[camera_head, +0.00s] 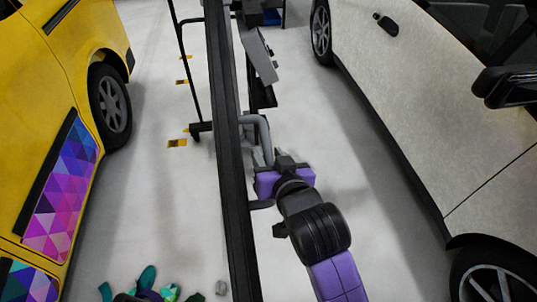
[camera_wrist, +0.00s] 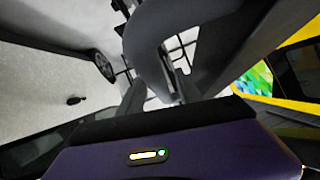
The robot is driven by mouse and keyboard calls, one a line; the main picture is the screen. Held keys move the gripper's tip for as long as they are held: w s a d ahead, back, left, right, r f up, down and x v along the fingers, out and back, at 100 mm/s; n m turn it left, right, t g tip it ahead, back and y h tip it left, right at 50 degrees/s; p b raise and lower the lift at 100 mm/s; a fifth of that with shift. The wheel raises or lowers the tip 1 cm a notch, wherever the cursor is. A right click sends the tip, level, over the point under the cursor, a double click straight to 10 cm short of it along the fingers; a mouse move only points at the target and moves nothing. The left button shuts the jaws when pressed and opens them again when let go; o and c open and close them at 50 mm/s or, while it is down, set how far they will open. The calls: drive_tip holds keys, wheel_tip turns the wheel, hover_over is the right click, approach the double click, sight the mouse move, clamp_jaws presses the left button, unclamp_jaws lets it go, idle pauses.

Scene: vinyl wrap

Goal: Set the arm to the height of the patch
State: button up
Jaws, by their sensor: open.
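A patch of pink, purple and blue triangles (camera_head: 62,195) is on the side of the yellow vehicle at the left. A second triangle panel (camera_head: 28,282) shows lower down at the picture's edge. A long black post (camera_head: 232,130) stands mid-picture, with a dark arm and grey flat head (camera_head: 260,55) beside its upper part. A bent grey handle (camera_head: 264,130) sticks out from the post. My gripper (camera_head: 268,160) is open at the handle's lower end. In the wrist view the grey handle (camera_wrist: 145,45) reaches down toward the open fingers; I cannot tell whether they touch it.
The yellow vehicle (camera_head: 75,40) is left and a pale vehicle (camera_head: 420,130) is right, both close. A thin black frame (camera_head: 186,70) with a foot stands left of the post. Colourful items (camera_head: 145,285) lie low at the front left. Grey floor (camera_head: 165,210) is open between vehicle and post.

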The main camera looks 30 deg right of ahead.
clamp_jaws()
idle(1.3)
